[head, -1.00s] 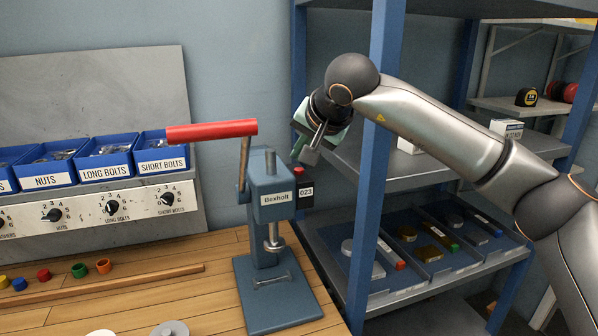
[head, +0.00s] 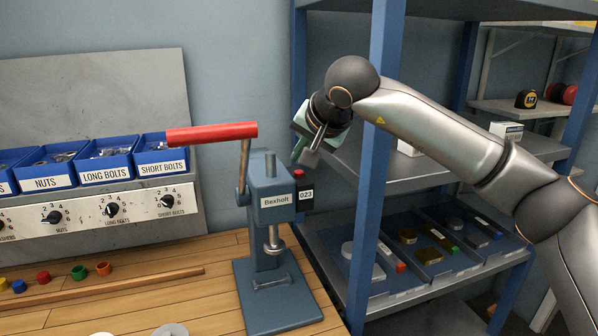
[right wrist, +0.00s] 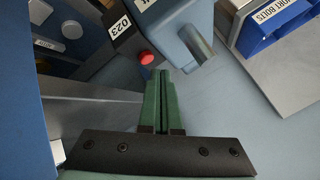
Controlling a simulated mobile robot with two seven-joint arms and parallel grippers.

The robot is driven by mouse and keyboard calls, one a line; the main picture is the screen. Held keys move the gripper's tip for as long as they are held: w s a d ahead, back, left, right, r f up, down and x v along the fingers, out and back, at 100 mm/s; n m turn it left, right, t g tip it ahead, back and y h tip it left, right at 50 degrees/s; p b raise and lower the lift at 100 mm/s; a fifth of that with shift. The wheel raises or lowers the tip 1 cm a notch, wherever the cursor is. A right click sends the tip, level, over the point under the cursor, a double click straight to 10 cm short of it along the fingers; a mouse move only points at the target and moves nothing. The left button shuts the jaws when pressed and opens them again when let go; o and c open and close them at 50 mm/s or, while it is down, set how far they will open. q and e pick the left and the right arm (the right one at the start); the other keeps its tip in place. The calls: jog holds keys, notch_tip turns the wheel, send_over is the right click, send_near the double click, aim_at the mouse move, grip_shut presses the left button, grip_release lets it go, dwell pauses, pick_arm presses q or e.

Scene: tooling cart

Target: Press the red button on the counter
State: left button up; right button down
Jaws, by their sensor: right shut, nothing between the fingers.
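The counter is a small black box (head: 305,199) with a white "023" label, fixed on the right side of the blue press. Its red button (head: 299,174) is on top. In the right wrist view the red button (right wrist: 146,57) shows just beyond my fingertips, slightly to their left. My right gripper (head: 299,156) is shut and empty, with green fingers pointing down just above the button. In the right wrist view its fingertips (right wrist: 159,73) look close to the button; I cannot tell a small gap from contact. My left gripper is not in view.
The blue press (head: 270,215) with a red-gripped lever (head: 212,132) stands left of my gripper. A blue shelf post (head: 375,150) is close on the right, with shelves behind. Blue bolt bins (head: 105,163) sit at the left above a wooden bench (head: 200,290).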

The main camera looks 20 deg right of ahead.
jog(key=shift+f, duration=0.1)
dwell(0.7)
jog(key=shift+f, duration=0.3)
jog(key=shift+f+b, duration=0.5)
jog(key=shift+b, duration=0.05)
dwell(0.5)
dwell(0.4)
jog(key=shift+r+p, duration=0.75)
jog(key=shift+r, duration=0.15)
notch_tip(320, 180, up, 3)
jog(key=shift+f+p, duration=0.15)
jog(key=shift+p, duration=1.05)
notch_tip(320, 180, up, 2)
jog(key=shift+r+p, duration=0.15)
jog(key=shift+p, duration=0.15)
